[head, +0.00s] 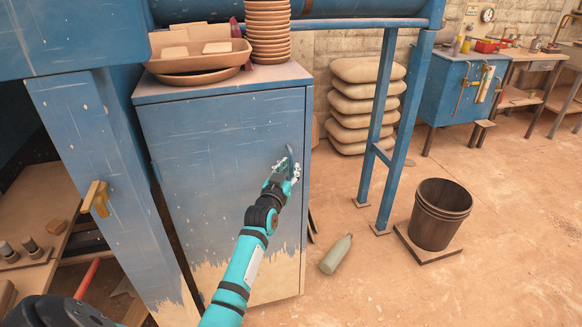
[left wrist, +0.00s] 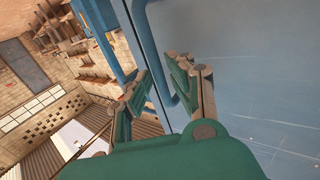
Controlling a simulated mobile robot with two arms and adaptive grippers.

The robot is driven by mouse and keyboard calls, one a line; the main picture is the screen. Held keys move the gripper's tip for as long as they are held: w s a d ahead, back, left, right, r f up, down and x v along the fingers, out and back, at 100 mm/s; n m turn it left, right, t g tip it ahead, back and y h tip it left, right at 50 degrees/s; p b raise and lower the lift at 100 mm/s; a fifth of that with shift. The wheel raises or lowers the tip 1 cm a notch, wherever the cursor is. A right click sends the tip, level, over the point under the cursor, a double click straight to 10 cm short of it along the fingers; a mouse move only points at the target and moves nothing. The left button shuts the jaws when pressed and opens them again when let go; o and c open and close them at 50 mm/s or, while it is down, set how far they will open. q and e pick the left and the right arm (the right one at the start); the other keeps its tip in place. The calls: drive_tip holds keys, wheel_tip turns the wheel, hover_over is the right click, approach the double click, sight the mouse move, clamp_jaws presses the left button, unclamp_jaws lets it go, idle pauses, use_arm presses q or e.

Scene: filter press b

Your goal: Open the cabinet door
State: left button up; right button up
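The blue cabinet (head: 215,180) has a worn, scratched front door that looks shut, flush with the body. A curved blue handle (head: 290,158) stands near the door's upper right edge. My left gripper (head: 287,168) is at this handle. In the left wrist view the left gripper (left wrist: 163,82) has its fingers spread, one on each side of the handle bar (left wrist: 141,22). The bar runs between the fingers near the door face; I cannot tell whether they touch it. My right gripper is not in view.
Stacked clay plates (head: 268,30) and a tray (head: 200,55) sit on the cabinet top. A green bottle (head: 337,254) lies on the floor right of the cabinet. A brown bucket (head: 440,215) and a blue post (head: 402,130) stand farther right. Floor in front of the bucket is clear.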

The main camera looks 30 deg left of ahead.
use_arm(q)
drive_tip(key=shift+x, duration=0.95)
drive_tip(key=shift+c, duration=0.3)
clamp_jaws()
